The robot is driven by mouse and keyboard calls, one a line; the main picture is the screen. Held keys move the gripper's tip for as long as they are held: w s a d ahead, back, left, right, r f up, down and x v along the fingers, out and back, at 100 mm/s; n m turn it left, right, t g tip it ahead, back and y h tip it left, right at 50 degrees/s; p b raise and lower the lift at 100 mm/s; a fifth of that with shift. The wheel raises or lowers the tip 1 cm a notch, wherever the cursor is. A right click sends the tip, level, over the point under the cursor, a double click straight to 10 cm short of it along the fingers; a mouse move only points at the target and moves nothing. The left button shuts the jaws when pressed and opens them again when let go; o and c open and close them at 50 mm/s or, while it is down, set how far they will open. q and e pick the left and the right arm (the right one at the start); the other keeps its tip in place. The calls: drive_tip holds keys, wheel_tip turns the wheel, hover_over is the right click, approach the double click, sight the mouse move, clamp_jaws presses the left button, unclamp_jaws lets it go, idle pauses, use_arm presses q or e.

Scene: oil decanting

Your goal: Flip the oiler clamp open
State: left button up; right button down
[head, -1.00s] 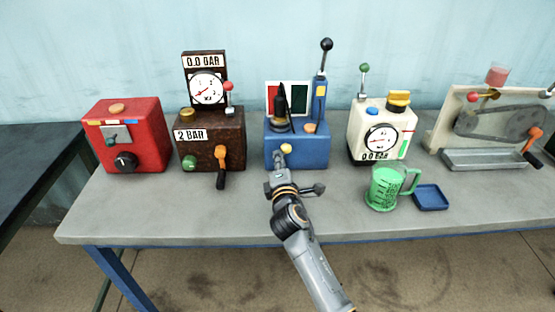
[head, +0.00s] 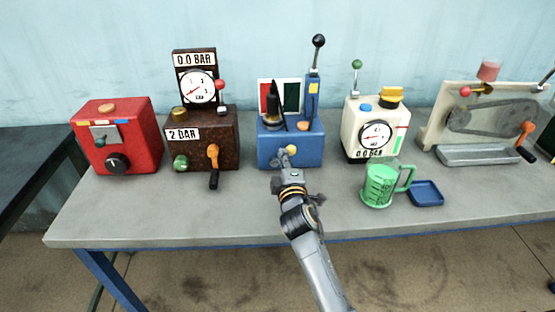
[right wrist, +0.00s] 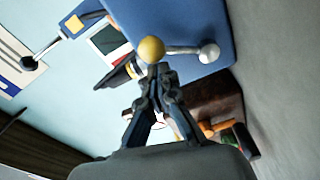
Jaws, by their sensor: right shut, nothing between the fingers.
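The blue box (head: 290,151) stands mid-table with the black pointed oiler (head: 273,100) on its top. A short clamp lever with a yellow ball knob (head: 291,150) is on its front. In the right wrist view the lever (right wrist: 182,50) runs from a grey ball end to the yellow knob (right wrist: 151,49). My right gripper (head: 282,163) is at the front of the box. Its shut, empty fingertips (right wrist: 157,72) are close beside the knob, on its left side as seen from the head. I cannot tell whether they touch it. My left gripper is not in view.
The brown 2 BAR box (head: 203,150) with an orange crank stands to the left, the white gauge box (head: 359,136) to the right. A tall black-knobbed lever (head: 314,75) rises from the blue box. A green jug (head: 379,186) and blue tray (head: 427,193) stand front right.

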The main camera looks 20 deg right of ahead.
drive_tip(key=m, duration=0.1)
drive_tip(key=d+m, duration=0.1)
drive_tip(key=f, duration=0.1)
drive_tip(key=shift+s+d+m, duration=0.25)
drive_tip(key=shift+d+m, duration=0.05)
drive_tip(key=shift+m, duration=0.1)
drive_tip(key=shift+d+f+b, duration=0.1)
drive_tip(key=shift+d+b, duration=0.15)
drive_tip(key=shift+b, duration=0.05)
drive_tip(key=shift+f, duration=0.1)
